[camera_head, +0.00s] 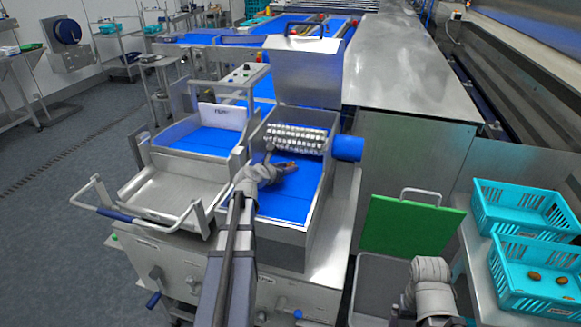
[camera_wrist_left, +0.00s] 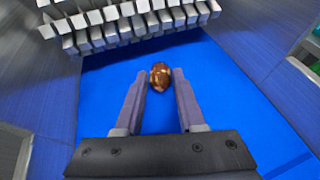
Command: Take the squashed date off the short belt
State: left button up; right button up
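A glossy brown date (camera_wrist_left: 160,76) lies on the blue short belt (camera_wrist_left: 110,92), just in front of a row of metal roller fingers. Whether it is squashed is hard to tell. My left gripper (camera_wrist_left: 160,78) is low over the belt, with its two fingers apart on either side of the date. Narrow gaps seem to show between the fingertips and the date. In the head view my left gripper (camera_head: 287,168) reaches over the belt (camera_head: 284,206), and a small brown-orange spot of the date shows at its tips. My right wrist shows at bottom right, but no right fingers are visible.
The segmented metal roller (camera_head: 296,138) crosses the belt's far end. Metal side walls flank the belt. A steel tray (camera_head: 172,195) stands left. At right are a green board (camera_head: 410,226) and turquoise crates (camera_head: 522,208), the nearer crate (camera_head: 545,262) holding a few dates.

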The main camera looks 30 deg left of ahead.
pick_arm(q)
jog(key=c, duration=0.4)
jog(key=shift+c, duration=0.2)
notch_tip(320, 180, up, 10)
jog(key=p, duration=1)
